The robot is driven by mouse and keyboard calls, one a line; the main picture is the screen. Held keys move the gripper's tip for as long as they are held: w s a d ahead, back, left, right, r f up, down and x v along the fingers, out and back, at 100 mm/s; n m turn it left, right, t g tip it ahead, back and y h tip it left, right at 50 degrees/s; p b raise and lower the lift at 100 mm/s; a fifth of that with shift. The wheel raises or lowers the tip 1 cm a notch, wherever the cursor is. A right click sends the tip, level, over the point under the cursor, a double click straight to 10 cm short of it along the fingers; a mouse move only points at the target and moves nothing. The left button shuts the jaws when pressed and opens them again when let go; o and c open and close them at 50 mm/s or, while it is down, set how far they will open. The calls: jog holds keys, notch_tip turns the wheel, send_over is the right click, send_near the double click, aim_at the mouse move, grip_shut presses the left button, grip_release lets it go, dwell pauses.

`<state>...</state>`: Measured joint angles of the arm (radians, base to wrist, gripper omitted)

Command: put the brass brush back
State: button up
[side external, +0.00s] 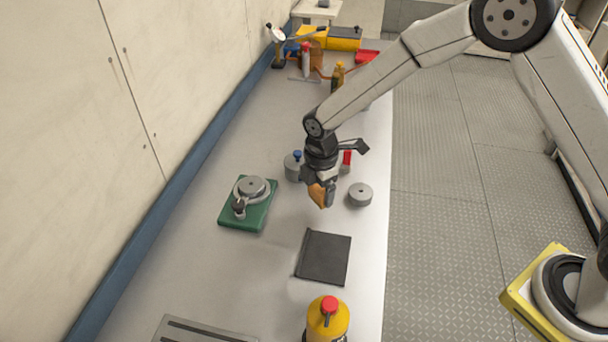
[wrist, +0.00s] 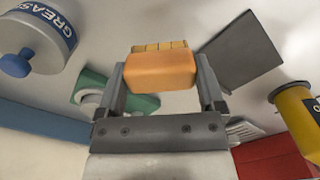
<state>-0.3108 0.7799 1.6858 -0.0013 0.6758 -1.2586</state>
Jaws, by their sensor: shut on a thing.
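The brass brush (side external: 316,194) is an orange-brown block, held above the grey bench. In the wrist view the brush (wrist: 160,72) sits crosswise between both fingers, with a yellow bristle-like strip on its far edge. My gripper (side external: 322,192) is shut on it; it also shows in the wrist view (wrist: 162,88). A dark flat square mat (side external: 325,258) lies on the bench in front of the gripper, bare on top. The mat also shows in the wrist view (wrist: 240,50), upper right. Contact between brush and bench cannot be seen.
A grey grease pot (wrist: 32,40) with a blue knob and a grey round weight-like piece (side external: 360,195) stand close by. A green board (side external: 233,215) bears grey metal parts. A yellow bottle (side external: 338,318) stands in front; a slotted plate (side external: 190,333) lies front left.

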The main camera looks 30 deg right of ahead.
aim_at(317, 199)
jog(key=shift+w+f, duration=0.3)
jog(key=shift+f, duration=1.55)
jog(key=shift+f, duration=0.1)
jog(key=o, duration=0.9)
notch_tip(317, 199, up, 12)
jog(key=shift+r, duration=0.15)
